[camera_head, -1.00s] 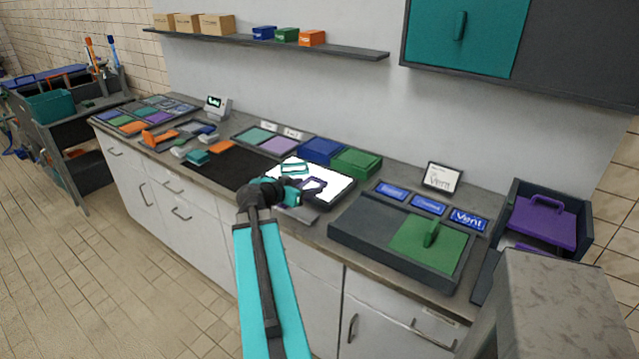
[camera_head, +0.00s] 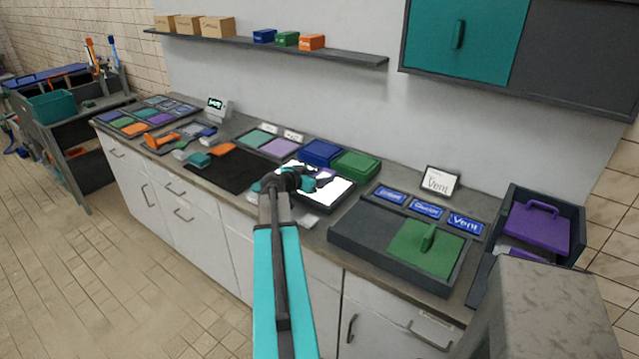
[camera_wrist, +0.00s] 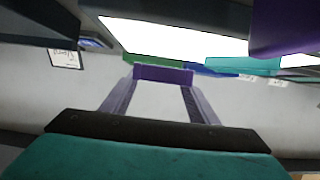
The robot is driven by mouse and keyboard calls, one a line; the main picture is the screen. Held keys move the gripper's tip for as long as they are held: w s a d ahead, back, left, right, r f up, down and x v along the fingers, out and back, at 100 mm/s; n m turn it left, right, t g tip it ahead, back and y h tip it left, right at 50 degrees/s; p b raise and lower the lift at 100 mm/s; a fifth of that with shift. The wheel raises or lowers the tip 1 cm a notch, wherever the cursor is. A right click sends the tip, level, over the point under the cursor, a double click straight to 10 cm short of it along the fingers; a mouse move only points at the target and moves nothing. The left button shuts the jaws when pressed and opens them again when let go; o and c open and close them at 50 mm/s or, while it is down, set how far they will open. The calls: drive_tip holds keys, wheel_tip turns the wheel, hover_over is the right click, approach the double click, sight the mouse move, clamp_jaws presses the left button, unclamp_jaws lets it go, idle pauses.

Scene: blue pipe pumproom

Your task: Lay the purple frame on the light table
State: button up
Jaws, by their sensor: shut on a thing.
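The purple frame (camera_head: 326,174) is in my gripper (camera_head: 308,183), over the light table in the head view; the gripper hides most of it. A teal piece (camera_wrist: 242,65) shows against the bright surface.
Blue (camera_head: 320,152) and green (camera_head: 357,163) boxes stand right behind the light table. A dark mat (camera_head: 237,170) lies to its left, and a dark tray with a green handled lid (camera_head: 428,243) to its right. A purple handled lid (camera_head: 538,226) sits in a bin at far right.

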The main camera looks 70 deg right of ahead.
drive_tip(key=shift+d, duration=0.1)
idle(0.3)
drive_tip(key=shift+d, duration=0.55)
drive_tip(key=shift+d+f+p, duration=0.1)
drive_tip(key=shift+f+p, duration=0.15)
drive_tip(key=shift+p, duration=0.2)
drive_tip(key=shift+f+p, duration=0.7)
drive_tip(key=shift+f, duration=0.9)
drive_tip(key=shift+f, duration=0.1)
drive_tip(key=o, duration=1.1)
drive_tip(key=shift+c, duration=0.2)
